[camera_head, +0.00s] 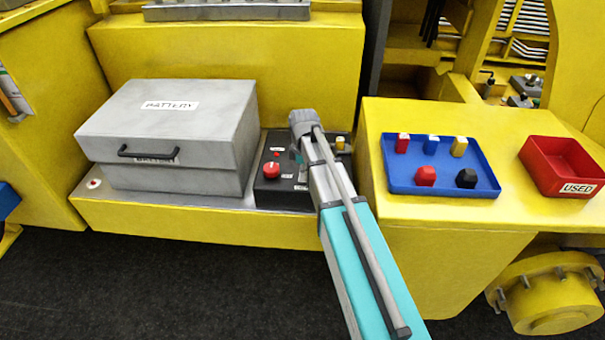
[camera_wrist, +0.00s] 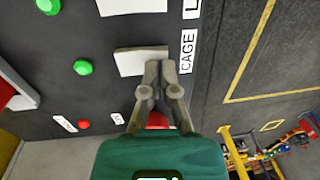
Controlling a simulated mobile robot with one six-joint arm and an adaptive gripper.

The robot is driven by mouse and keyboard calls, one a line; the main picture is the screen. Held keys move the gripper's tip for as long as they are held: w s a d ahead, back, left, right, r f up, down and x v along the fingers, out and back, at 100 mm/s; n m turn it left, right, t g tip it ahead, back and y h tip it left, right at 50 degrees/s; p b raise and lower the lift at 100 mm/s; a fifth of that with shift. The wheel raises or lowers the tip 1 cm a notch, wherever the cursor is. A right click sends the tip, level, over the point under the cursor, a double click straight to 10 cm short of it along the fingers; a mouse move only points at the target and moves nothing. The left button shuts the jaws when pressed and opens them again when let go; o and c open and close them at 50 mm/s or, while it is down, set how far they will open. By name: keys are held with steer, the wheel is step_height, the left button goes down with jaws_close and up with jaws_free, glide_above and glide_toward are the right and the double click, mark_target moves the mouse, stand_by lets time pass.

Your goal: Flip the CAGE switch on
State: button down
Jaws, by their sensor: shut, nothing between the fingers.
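A red part (camera_wrist: 157,120) shows between the finger bases. In the head view, my arm hides much of the control panel (camera_head: 268,194).
The panel also has green buttons (camera_wrist: 82,68), a red button (camera_wrist: 84,124) and a red rotary knob (camera_head: 271,170). A grey battery box (camera_head: 190,110) stands left of it. A blue tray (camera_head: 444,189) of coloured pieces and a red USED bin (camera_head: 540,152) are right.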

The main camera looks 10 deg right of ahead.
steer(key=shift+s+f+t, duration=0.15)
steer(key=shift+f+t, duration=0.1)
steer(key=shift+t, duration=0.05)
steer(key=shift+w+r, duration=0.15)
steer(key=shift+w, duration=0.15)
steer(key=shift+w+d+r, duration=0.15)
steer(key=shift+w+r, duration=0.05)
steer(key=shift+w, duration=0.3)
steer(key=shift+r+p, duration=0.1)
steer(key=shift+p, duration=0.2)
step_height(320, 180, up, 14)
steer(key=s+p, duration=0.1)
steer(key=p, duration=1.2)
steer(key=shift+s+a+p, duration=0.2)
steer(key=shift+s+p, duration=0.15)
stand_by(0.5)
